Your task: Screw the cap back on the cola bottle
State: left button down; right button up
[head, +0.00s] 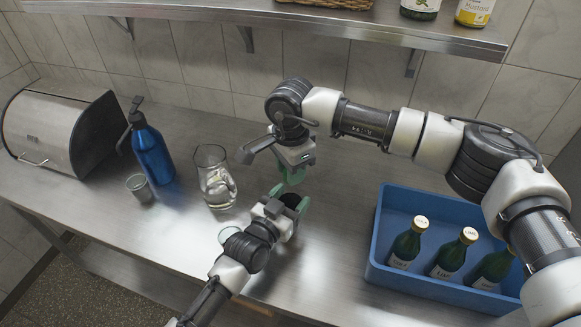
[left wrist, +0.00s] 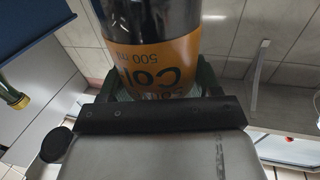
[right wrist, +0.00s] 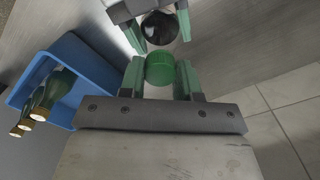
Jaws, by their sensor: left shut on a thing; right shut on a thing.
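The cola bottle (left wrist: 150,65) is dark with an orange label, which appears upside down in the left wrist view. My left gripper (head: 290,204) is shut around it; in the head view only a dark part of the bottle (head: 290,199) shows between the fingers. The green cap (right wrist: 160,69) is between the fingers of my right gripper (right wrist: 160,64), which is shut on it. In the right wrist view the dark bottle (right wrist: 160,28) appears beyond the cap, with a small gap between them. In the head view my right gripper (head: 293,176) is just behind the left one; the cap is not distinct there.
A blue crate (head: 425,294) with several green bottles stands at right. A glass pitcher (head: 216,180), a small cup (head: 139,187), a blue spray bottle (head: 151,153) and a bread box (head: 45,135) stand at left. A steel shelf (head: 330,22) runs above the counter (head: 330,240).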

pick_arm(q)
jog(key=shift+w+a, duration=0.1)
pick_arm(e)
jog(key=m, duration=0.4)
jog(key=shift+s+m, duration=0.1)
jog(key=shift+m, duration=0.2)
jog(key=m, duration=0.3)
jog(key=o, duration=1.1)
notch_tip(320, 180, up, 12)
jog(key=shift+f, duration=0.1)
pick_arm(q)
jog(key=shift+c, duration=0.7)
grip_release()
